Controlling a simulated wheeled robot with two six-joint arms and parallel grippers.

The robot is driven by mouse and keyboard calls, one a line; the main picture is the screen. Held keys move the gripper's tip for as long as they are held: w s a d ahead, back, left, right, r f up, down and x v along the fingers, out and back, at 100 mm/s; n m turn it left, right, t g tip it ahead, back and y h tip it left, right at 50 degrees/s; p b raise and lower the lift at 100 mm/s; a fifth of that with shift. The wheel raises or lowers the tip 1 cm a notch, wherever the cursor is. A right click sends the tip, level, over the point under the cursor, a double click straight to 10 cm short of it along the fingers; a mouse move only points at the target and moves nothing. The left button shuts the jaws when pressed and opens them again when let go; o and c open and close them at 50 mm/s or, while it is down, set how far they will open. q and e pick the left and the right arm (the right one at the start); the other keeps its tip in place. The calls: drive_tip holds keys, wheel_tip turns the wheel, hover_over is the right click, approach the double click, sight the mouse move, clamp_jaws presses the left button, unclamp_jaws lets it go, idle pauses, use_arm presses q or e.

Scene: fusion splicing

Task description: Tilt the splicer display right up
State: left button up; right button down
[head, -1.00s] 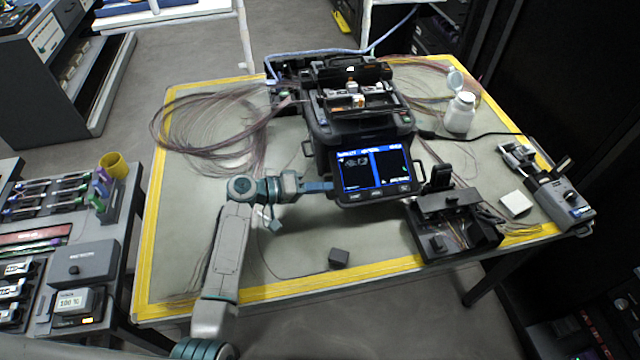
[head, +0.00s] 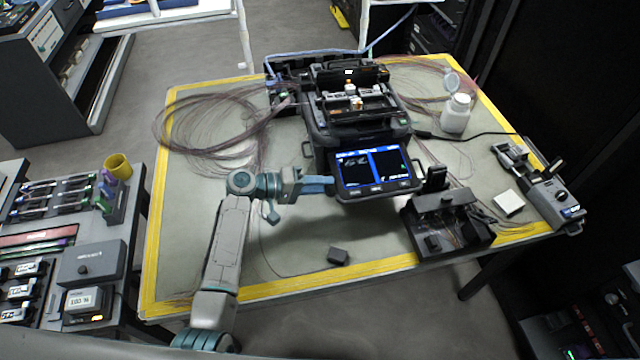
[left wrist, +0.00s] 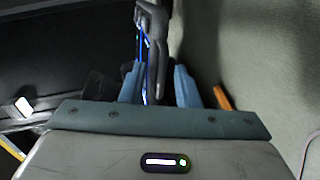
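The splicer (head: 358,125) stands at the middle back of the table. Its display (head: 376,170) hangs at the front, lit blue, its face sloping up toward me. My left gripper (head: 328,185) is at the display's left edge. In the left wrist view, the two light blue fingers of my left gripper (left wrist: 157,82) stand apart. The display's grey side (left wrist: 157,40), with a blue glow, lies between them. A small gap shows beside the right finger, so firm contact on both sides is not visible. My right gripper is not in view.
A black tool with a small tray (head: 446,222) stands right of the display. A white bottle (head: 456,113) and a grey device (head: 556,196) are farther right. Loose fibre coils (head: 205,135) lie left of the splicer. A small dark block (head: 338,256) lies near the front.

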use_arm(q)
drive_tip(key=shift+a, duration=0.1)
drive_tip(key=shift+s+a, duration=0.1)
drive_tip(key=shift+a, duration=0.25)
drive_tip(key=b+v, duration=0.3)
drive_tip(key=v, duration=0.7)
